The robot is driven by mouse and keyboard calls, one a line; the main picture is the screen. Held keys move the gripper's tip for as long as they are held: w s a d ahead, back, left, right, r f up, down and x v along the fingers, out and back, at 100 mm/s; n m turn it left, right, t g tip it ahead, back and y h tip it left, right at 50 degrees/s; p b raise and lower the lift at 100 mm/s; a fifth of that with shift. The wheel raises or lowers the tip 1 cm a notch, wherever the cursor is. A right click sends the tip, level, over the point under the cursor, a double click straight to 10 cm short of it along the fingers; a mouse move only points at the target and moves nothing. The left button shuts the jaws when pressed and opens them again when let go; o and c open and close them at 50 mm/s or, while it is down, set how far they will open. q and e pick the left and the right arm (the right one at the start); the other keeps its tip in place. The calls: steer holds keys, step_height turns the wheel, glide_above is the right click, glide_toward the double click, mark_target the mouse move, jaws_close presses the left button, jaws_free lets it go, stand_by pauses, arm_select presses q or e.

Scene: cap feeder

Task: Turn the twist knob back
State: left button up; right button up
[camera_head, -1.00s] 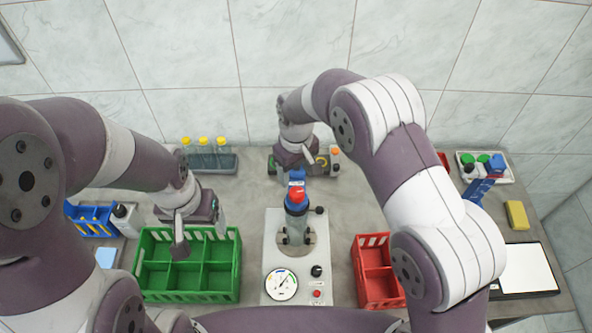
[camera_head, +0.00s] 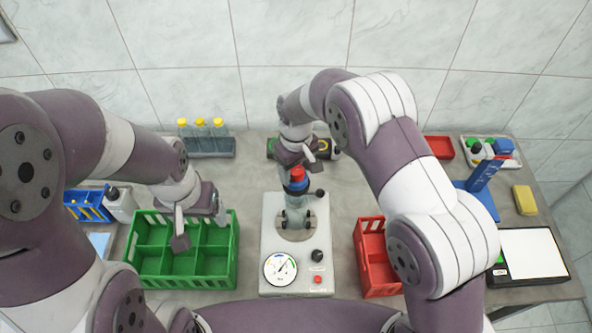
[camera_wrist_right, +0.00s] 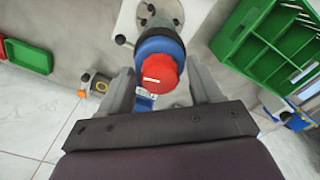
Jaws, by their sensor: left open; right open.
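The red knob (camera_head: 297,174) with a white line on its top sits over a blue collar (camera_head: 296,186) on the clear upright column of the grey feeder station (camera_head: 270,232). In the right wrist view the red knob (camera_wrist_right: 160,73) and blue collar (camera_wrist_right: 160,47) lie between the two fingers of my right gripper (camera_wrist_right: 163,88). That gripper is open; contact with the knob cannot be told. In the head view its fingers are mostly hidden behind the wrist. My left gripper (camera_head: 201,231) is open and empty above the green crate (camera_head: 234,262).
The station carries a dial gauge (camera_head: 280,269), a black knob (camera_head: 316,255) and a red button (camera_head: 317,280). A red crate (camera_head: 366,276) stands to its right. A bottle rack (camera_head: 208,148) stands at the back left. A blue stand (camera_head: 482,185) is at the right.

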steer(key=c, duration=1)
steer(key=shift+o, duration=0.2)
steer(key=n, duration=0.5)
steer(key=shift+n, duration=0.3)
steer(key=n, duration=0.4)
steer(key=o, duration=1)
steer(key=shift+c, duration=0.2)
